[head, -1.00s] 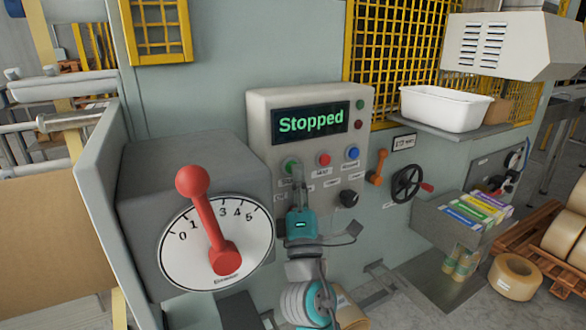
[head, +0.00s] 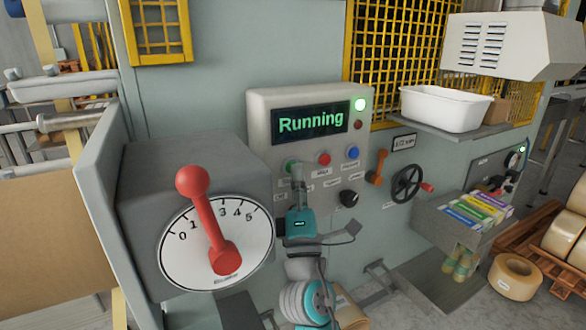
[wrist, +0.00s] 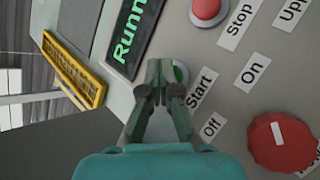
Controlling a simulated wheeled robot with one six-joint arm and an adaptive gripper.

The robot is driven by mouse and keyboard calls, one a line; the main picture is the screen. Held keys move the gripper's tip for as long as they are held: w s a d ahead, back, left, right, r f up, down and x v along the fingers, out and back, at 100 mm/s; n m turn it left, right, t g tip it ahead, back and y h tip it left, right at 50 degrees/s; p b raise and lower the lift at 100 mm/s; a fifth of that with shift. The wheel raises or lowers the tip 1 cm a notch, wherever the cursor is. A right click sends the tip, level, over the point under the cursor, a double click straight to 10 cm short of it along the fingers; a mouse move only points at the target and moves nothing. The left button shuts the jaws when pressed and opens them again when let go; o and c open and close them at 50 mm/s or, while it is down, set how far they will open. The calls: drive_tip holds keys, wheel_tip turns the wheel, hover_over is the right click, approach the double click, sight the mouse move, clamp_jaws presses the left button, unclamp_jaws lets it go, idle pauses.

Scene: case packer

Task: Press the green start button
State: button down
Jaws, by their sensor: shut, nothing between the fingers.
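The green start button (head: 291,166) is on the grey control panel (head: 262,110), partly hidden behind my gripper. In the wrist view a part of the green button (wrist: 179,74) shows just beside my fingertips, above the "Start" label (wrist: 201,87). My gripper (wrist: 160,68) is shut and empty, with its tips at the button; whether they touch it I cannot tell. My gripper also shows in the head view (head: 298,172). The panel display (head: 311,120) reads "Running" and the green lamp (head: 360,104) above right is lit.
A red button (head: 324,159), a blue button (head: 353,152) and a black knob (head: 348,198) sit close by on the panel. A red lever (head: 204,215) on a numbered dial stands at the left. A handwheel (head: 406,183) is at the right.

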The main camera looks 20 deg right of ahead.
drive_tip(key=shift+s+d, duration=0.1)
drive_tip(key=shift+s, duration=0.6)
drive_tip(key=shift+s, duration=0.1)
drive_tip(key=shift+s+d, duration=0.2)
drive_tip(key=shift+s, duration=1)
drive_tip(key=shift+s+d, duration=0.2)
drive_tip(key=shift+s, duration=1)
drive_tip(key=shift+f, duration=0.1)
drive_tip(key=s+a+f+m+g+y, duration=0.1)
drive_tip(key=s+f+m+g+y, duration=0.1)
drive_tip(key=s+f, duration=0.5)
drive_tip(key=s+f+m+g+y, duration=0.1)
drive_tip(key=s+f+m+y, duration=0.15)
drive_tip(key=f, duration=0.85)
drive_tip(key=s+a+f+m+g+y, duration=0.1)
drive_tip(key=s+f+g+y, duration=0.1)
drive_tip(key=s+f, duration=0.6)
drive_tip(key=s+f+m+g, duration=0.2)
drive_tip(key=s+f+m, duration=0.1)
drive_tip(key=s, duration=0.5)
drive_tip(key=s+f+m+g, duration=0.1)
drive_tip(key=s+f+m, duration=0.2)
drive_tip(key=s+m, duration=0.2)
drive_tip(key=s+f+m+g, duration=0.2)
drive_tip(key=s+f+m, duration=0.2)
drive_tip(key=s, duration=0.7)
drive_tip(key=shift+s+d+g, duration=0.3)
drive_tip(key=shift+s, duration=0.1)
drive_tip(key=shift+f, duration=0.1)
